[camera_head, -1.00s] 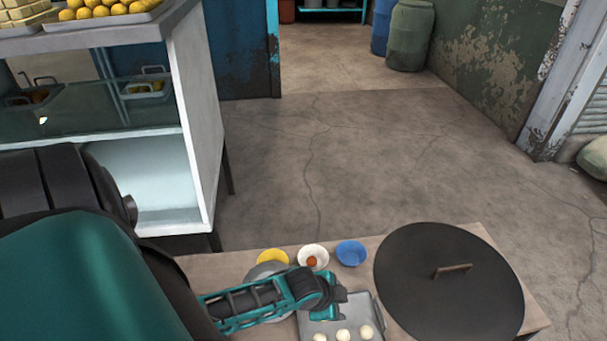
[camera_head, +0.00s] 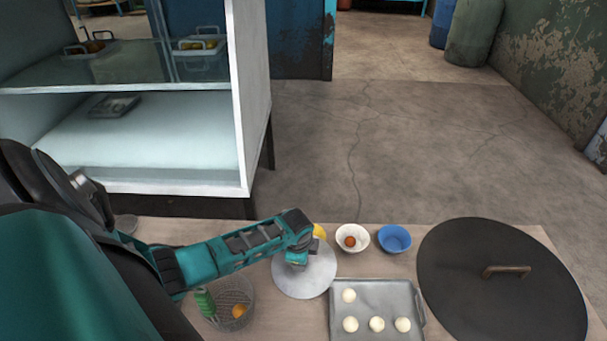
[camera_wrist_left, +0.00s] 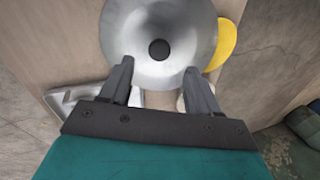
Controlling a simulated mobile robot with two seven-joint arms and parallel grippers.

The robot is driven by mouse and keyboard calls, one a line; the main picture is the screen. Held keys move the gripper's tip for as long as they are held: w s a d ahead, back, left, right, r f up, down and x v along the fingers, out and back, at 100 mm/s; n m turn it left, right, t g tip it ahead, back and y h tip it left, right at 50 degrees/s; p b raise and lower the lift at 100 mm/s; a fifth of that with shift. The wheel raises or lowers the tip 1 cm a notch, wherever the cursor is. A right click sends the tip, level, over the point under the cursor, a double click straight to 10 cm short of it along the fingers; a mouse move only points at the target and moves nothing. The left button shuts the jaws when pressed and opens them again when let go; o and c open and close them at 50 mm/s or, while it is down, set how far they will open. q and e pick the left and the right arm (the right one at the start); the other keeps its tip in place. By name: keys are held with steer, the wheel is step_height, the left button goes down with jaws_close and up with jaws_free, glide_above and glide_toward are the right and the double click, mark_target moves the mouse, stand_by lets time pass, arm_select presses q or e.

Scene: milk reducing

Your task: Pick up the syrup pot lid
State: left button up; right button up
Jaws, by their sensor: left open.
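A round silver lid (camera_head: 305,283) lies on the table below my left gripper (camera_head: 297,257). In the left wrist view the silver lid (camera_wrist_left: 185,30) shows a black knob (camera_wrist_left: 159,49) at its middle. My left gripper (camera_wrist_left: 156,70) is open, its fingers spread over the near part of the lid. The knob lies just beyond the fingertips, about midway between them, and nothing is held. A much larger dark round lid (camera_head: 480,300) with a bar handle (camera_head: 507,271) lies at the right of the table. My right gripper is not in view.
A tray (camera_head: 375,295) with several white balls lies right of the silver lid. A white bowl (camera_head: 352,239), a blue bowl (camera_head: 395,239) and a partly hidden yellow bowl (camera_head: 320,231) stand behind. A wire basket (camera_head: 246,290) is at left. A white cabinet (camera_head: 248,120) stands beyond the table.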

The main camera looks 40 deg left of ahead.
arm_select(q)
steer(key=b+x, duration=0.2)
steer(key=x, duration=0.2)
steer(key=shift+f+b, duration=0.3)
steer(key=shift+a, duration=0.1)
jaws_close()
stand_by(0.3)
